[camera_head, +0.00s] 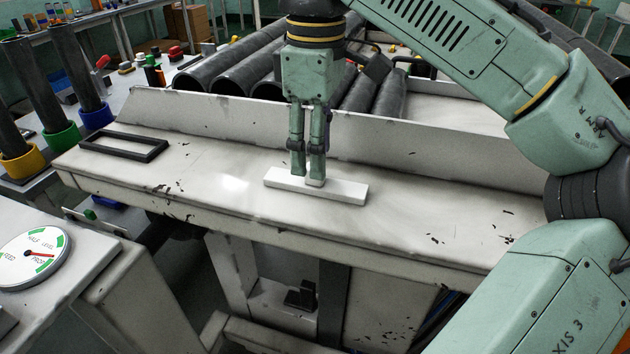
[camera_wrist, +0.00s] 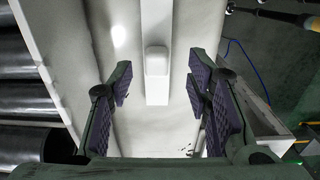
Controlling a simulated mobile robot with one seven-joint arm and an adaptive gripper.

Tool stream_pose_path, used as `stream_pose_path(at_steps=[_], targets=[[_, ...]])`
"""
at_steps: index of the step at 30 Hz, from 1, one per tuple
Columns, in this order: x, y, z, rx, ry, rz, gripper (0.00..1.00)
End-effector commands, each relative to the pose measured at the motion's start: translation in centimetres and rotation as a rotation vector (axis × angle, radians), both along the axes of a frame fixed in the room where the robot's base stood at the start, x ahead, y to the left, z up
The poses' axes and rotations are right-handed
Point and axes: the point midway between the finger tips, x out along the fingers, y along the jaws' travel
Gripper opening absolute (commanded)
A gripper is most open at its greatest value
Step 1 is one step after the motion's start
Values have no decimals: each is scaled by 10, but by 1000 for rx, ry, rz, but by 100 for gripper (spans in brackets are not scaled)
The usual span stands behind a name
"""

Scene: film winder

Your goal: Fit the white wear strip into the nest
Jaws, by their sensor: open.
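The white wear strip (camera_head: 345,189) lies flat on the pale bench top, with a small raised white block on its upper face. In the wrist view the strip (camera_wrist: 157,20) runs from the top edge to mid-frame, its raised block (camera_wrist: 157,61) near the end. My gripper (camera_head: 307,180) points down over the strip, fingers around the block's position. In the wrist view my gripper (camera_wrist: 159,84) is open, with a visible gap on each side of the strip. A black rectangular frame, seemingly the nest (camera_head: 113,153), lies empty at the bench's left end.
The bench top (camera_head: 225,165) is clear between strip and frame. A raised pale back wall (camera_head: 440,150) runs behind it, with dark rolls (camera_head: 225,65) beyond. Upright dark tubes in coloured bases (camera_head: 75,70) stand past the left end. A dial (camera_head: 35,257) sits at front left.

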Motion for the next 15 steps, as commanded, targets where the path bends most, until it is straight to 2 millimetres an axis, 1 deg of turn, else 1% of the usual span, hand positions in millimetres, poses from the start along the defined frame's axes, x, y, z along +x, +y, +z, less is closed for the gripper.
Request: stream_pose_path(at_steps=[1, 6, 9, 15], targets=[[1, 1, -9, 2, 3, 4, 45], [3, 2, -31, 2, 2, 1, 45], [3, 2, -37, 1, 0, -1, 45], [3, 2, -38, 0, 0, -1, 45]])
